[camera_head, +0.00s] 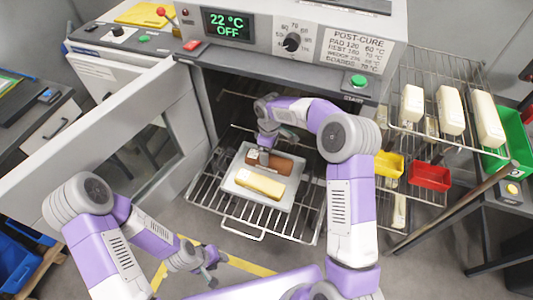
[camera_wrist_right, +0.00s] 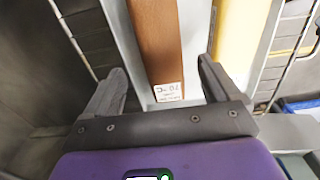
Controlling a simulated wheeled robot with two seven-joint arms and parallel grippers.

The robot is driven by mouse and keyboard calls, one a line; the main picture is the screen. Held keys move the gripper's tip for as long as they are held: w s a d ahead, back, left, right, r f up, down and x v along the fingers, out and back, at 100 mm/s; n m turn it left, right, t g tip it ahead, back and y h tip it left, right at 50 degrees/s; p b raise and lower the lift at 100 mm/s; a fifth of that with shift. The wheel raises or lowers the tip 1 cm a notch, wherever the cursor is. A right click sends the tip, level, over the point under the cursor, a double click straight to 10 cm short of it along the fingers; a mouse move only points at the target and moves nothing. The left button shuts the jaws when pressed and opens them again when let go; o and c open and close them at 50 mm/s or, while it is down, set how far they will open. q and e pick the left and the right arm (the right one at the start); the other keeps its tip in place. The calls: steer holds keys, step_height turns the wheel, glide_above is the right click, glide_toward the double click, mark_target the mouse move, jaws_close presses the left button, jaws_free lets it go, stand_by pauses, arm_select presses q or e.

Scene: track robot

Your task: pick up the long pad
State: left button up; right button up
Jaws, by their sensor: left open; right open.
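A brown pad (camera_head: 285,165) and a cream-yellow pad (camera_head: 259,185) lie side by side on a light grey tray (camera_head: 283,203) on the pulled-out oven rack. I cannot tell which one the task calls long. My right gripper (camera_head: 265,154) is open and empty above the left end of the brown pad. In the right wrist view the open fingers (camera_wrist_right: 161,75) lie on either side of the brown pad (camera_wrist_right: 158,40), whose end has a small white label. The yellow pad (camera_wrist_right: 235,35) is right of them. My left gripper (camera_head: 206,265) is open and empty, low and left of the rack.
The oven door (camera_head: 110,135) stands open at the left; its display (camera_head: 229,24) reads 22 °C OFF. The wire rack (camera_head: 256,222) sticks out of the oven. At the right, a wire shelf (camera_head: 425,125) holds cream pads, with yellow (camera_head: 389,164) and red (camera_head: 429,176) bins below.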

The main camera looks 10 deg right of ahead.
steer(key=shift+s+f, duration=0.2)
steer(key=shift+f, duration=0.7)
step_height(320, 180, down, 5)
steer(key=shift+r+b, duration=0.2)
steer(key=shift+b, duration=0.5)
steer(key=shift+c, duration=0.4)
steer(key=shift+r, duration=0.1)
steer(key=c, duration=1)
